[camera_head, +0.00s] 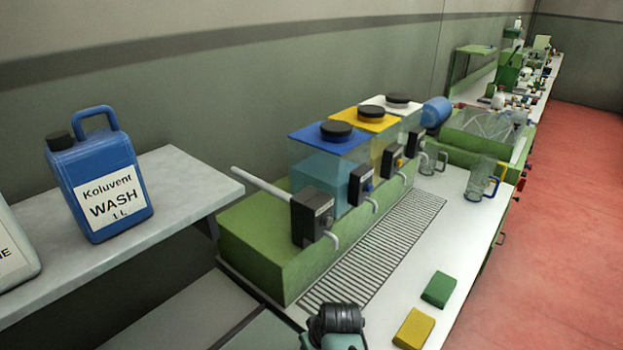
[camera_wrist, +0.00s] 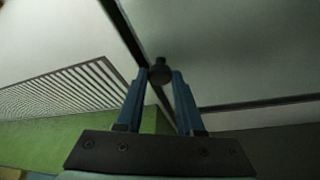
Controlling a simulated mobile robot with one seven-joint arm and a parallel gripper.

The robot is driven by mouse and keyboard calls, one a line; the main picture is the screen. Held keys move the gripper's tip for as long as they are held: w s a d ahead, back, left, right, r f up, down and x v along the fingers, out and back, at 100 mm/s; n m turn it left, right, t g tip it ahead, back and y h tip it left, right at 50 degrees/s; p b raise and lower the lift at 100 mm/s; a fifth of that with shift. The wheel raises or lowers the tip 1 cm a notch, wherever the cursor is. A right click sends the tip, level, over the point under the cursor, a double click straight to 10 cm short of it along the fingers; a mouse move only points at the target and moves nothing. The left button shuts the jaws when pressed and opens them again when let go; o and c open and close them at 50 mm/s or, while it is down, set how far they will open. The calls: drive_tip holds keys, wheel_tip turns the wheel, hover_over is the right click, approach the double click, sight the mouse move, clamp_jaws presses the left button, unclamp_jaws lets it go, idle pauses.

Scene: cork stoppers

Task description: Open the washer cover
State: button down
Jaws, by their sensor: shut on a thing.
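My gripper (camera_wrist: 160,85) shows in the wrist view with two blue fingers shut on a small dark knob (camera_wrist: 159,66). The knob is at the edge of a flat grey panel (camera_wrist: 235,55), which appears to be the washer cover. In the head view, what appears to be the same grey cover (camera_head: 180,310) lies low at the bottom left, beside the green base of the counter unit. My arm's dark, rounded end shows at the bottom centre there; the fingers and the knob are out of that view.
A slatted drain grid (camera_head: 385,240) and a green block (camera_head: 439,289) and yellow block (camera_head: 413,328) are on the white counter (camera_head: 450,235). Tanks with taps stand behind on a green base (camera_head: 250,235). A blue wash jug (camera_head: 100,185) sits on the left shelf (camera_head: 190,190).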

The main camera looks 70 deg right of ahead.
drive_tip(key=c, duration=0.5)
unclamp_jaws()
drive_tip(key=shift+c, duration=0.2)
drive_tip(key=v, duration=1.3)
drive_tip(key=shift+w, duration=0.1)
